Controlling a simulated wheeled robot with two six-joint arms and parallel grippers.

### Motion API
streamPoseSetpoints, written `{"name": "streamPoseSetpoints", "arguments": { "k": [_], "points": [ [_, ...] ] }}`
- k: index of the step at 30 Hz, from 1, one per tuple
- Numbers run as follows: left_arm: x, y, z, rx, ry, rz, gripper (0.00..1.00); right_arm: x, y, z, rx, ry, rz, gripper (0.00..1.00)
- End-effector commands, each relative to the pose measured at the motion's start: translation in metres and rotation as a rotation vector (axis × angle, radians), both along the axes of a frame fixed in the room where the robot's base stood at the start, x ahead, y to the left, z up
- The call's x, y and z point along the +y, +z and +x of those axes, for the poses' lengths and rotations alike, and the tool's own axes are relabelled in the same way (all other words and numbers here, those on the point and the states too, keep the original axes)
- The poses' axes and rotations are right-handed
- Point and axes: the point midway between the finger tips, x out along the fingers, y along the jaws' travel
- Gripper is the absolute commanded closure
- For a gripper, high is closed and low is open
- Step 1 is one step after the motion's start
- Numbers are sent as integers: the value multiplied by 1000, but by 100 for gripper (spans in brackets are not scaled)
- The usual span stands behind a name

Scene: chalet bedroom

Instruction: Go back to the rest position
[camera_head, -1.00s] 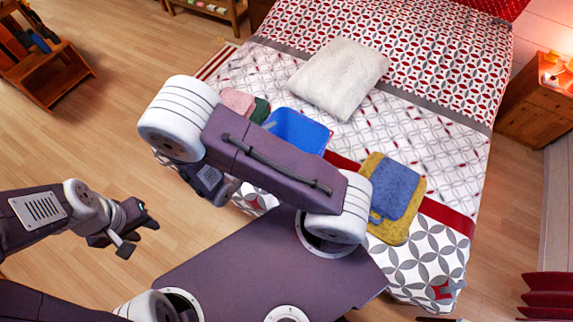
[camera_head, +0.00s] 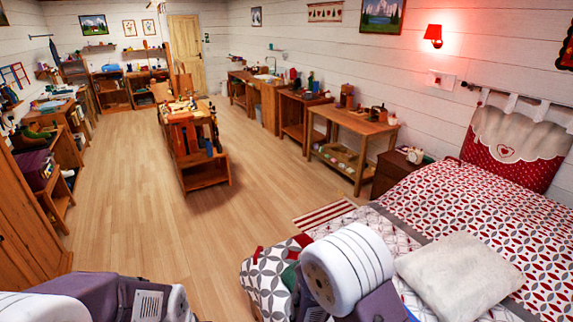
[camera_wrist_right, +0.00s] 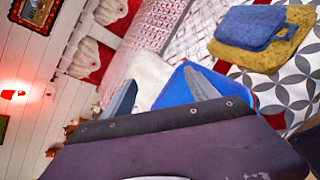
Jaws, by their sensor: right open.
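My right gripper (camera_wrist_right: 160,95) shows in the right wrist view with its two fingers apart and nothing between them. Beyond the fingers lies the bed, with a blue bin (camera_wrist_right: 180,88) partly hidden by a finger. My right arm (camera_head: 345,268) stands over the near edge of the bed in the head view; its gripper is out of that view. My left arm (camera_head: 150,305) shows only at the bottom left edge of the head view, and its gripper is not seen.
The bed (camera_head: 445,195) fills the right side, with a white pillow (camera_head: 457,277) on it. In the wrist view, a blue cloth (camera_wrist_right: 250,27) lies on a yellow one (camera_wrist_right: 268,55). A wooden shelf unit (camera_head: 205,172) stands mid-room. Wooden floor (camera_head: 130,215) left of the bed is clear.

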Motion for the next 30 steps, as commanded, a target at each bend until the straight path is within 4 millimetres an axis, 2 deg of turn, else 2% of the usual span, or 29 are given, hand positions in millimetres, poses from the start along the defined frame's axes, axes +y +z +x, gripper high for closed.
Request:
{"name": "streamPoseSetpoints", "arguments": {
  "k": [1,3,5,6,7,9,12,15,18,30],
  "points": [
    [0,-3,0,0,0,0,64,-21,9,-20,-68,-168,76,32],
    [0,-5,0,0,0,0,64,-31,8,-58,-139,-415,230,32],
    [0,-7,0,0,0,0,64,-21,0,-86,-210,-623,408,32],
    [0,-8,0,0,0,0,64,-6,-7,-97,-265,-745,544,32],
    [0,-8,0,0,0,0,64,8,-12,-100,-308,-817,643,32],
    [0,-8,0,0,0,0,64,39,-18,-93,-402,-925,848,32],
    [0,-8,0,0,0,0,64,76,-21,-72,-488,-974,1052,32],
    [0,-8,0,0,0,0,64,94,-24,-55,-532,-975,1157,32],
    [0,-8,0,0,0,0,64,97,-23,-44,-545,-925,1193,32],
    [0,-8,0,0,0,0,64,97,-23,-45,-537,-920,1190,32]
  ]
}}
